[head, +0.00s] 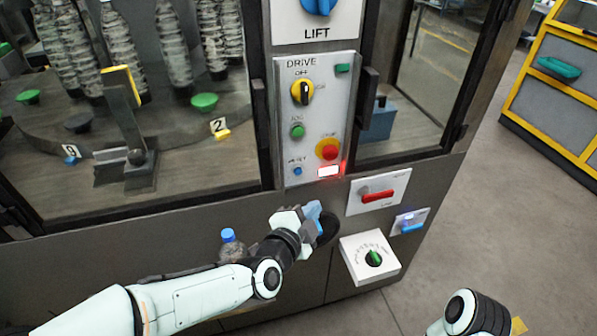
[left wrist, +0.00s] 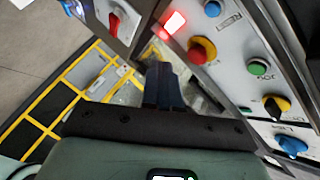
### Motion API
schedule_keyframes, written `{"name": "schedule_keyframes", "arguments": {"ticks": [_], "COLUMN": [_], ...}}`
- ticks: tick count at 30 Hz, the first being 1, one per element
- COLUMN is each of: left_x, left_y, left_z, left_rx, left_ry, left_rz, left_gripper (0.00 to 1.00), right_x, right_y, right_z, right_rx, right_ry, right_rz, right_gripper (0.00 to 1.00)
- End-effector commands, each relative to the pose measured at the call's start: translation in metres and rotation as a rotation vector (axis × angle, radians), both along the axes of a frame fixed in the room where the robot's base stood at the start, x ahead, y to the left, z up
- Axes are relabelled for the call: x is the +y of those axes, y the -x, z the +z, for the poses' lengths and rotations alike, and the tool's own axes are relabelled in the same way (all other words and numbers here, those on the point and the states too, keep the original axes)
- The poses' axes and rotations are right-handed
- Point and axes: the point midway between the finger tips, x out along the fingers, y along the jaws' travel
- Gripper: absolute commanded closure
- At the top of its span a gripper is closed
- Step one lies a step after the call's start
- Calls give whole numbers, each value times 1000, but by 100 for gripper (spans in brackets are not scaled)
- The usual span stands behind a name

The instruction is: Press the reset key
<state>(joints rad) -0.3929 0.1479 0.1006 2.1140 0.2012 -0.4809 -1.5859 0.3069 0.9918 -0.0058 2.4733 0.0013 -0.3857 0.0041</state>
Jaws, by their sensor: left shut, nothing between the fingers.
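The reset key (head: 298,171) is a small blue round button at the lower left of the light grey DRIVE panel (head: 340,110). It also shows at the top edge of the left wrist view (left wrist: 212,9). My left gripper (head: 314,209) is below the panel, lower than the key and apart from it in the picture. Its blue fingers are together and empty in the left wrist view (left wrist: 165,84). Only part of my right arm shows at the bottom right of the head view, and its gripper is out of sight.
A red stop button (head: 327,149), a lit red lamp (head: 328,171) and a green jog button (head: 297,130) sit close to the key. A red-handled switch (head: 377,195) and a green dial box (head: 371,258) are to the lower right.

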Motion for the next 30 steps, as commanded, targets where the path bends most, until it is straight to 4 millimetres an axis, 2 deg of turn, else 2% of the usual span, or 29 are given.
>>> {"name": "schedule_keyframes", "arguments": {"ticks": [5,15,21,30], "left_x": [3,18,24,27], "left_y": [-10,-54,-74,-84], "left_z": [-2,-3,-2,-1], "left_rx": [1,2,1,2], "left_ry": [0,1,1,0], "left_rz": [1,3,0,1], "left_gripper": [100,100,100,100], "right_x": [0,0,0,0], "right_y": [1,6,8,8], "right_z": [-4,-20,-25,-27], "right_rx": [2,8,9,10], "right_ry": [1,0,0,0], "right_rz": [0,-1,0,0], "right_gripper": [2,2,2,2]}}
